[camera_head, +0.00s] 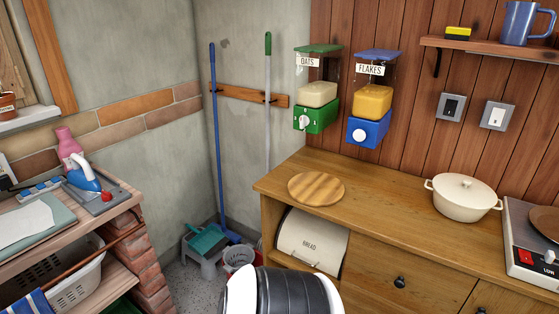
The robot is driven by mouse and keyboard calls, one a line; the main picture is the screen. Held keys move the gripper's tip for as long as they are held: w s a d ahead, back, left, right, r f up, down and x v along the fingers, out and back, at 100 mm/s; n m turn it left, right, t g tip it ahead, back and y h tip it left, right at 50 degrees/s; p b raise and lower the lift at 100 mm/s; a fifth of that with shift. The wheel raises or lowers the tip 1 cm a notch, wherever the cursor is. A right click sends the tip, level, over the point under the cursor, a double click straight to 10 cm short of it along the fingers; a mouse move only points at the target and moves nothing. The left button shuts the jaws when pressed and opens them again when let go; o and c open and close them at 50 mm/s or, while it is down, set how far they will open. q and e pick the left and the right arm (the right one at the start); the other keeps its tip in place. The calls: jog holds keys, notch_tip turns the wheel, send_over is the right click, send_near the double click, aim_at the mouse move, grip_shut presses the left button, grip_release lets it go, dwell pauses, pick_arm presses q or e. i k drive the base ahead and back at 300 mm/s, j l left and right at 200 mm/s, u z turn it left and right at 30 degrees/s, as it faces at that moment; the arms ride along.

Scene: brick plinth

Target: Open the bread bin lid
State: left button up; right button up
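The bread bin (318,237) is cream, with a curved front lid marked BREAD. It sits in an open compartment of the wooden counter, under the worktop's left end. The lid appears closed. Neither of my grippers can be seen in this view.
A round wooden board (316,188) and a cream pot (462,197) stand on the worktop (385,205). A drawer (385,274) is right of the bin. A grey bucket (239,257) and a stool (205,262) stand on the floor to the left. A brick-sided bench (150,262) is further left.

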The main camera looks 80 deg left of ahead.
aim_at(319, 243)
jog(key=u, duration=2.3)
